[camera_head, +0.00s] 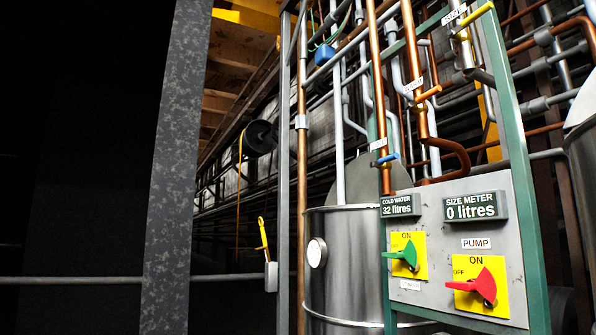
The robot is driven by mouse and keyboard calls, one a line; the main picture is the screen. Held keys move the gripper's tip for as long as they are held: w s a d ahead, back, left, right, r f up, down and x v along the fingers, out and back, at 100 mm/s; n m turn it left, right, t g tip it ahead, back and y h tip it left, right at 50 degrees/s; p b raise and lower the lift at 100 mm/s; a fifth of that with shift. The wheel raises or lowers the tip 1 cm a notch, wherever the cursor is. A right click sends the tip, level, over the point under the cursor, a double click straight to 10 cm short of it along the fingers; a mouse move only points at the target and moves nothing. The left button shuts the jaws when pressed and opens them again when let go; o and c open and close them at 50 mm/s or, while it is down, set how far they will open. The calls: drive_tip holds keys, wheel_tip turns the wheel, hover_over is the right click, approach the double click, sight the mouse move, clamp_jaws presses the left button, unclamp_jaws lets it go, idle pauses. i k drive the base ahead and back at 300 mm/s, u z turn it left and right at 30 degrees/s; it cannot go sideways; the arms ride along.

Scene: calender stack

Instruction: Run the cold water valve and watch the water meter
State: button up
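The cold water meter (401,206) is a dark display on the grey panel and reads "32 litres". Below it, a green lever valve (404,256) sits on a yellow plate marked "ON" at the top. Its lever points left, away from the "ON" mark. The small label under it is too small to read. A small blue handle (388,160) with a white tag sits on the copper pipe above the meter; the tag is not legible. My gripper is not in view.
Beside it, the size meter (475,206) reads "0 litres", above a red pump lever (478,286) pointing left to "OFF". A steel tank (340,260) stands left of the panel (512,240). Pipes crowd above. A grey post (178,170) stands left, with darkness beyond.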

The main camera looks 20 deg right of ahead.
sight(381, 161)
drive_tip(key=u, duration=0.05)
drive_tip(key=i, duration=1.05)
drive_tip(key=z, duration=0.5)
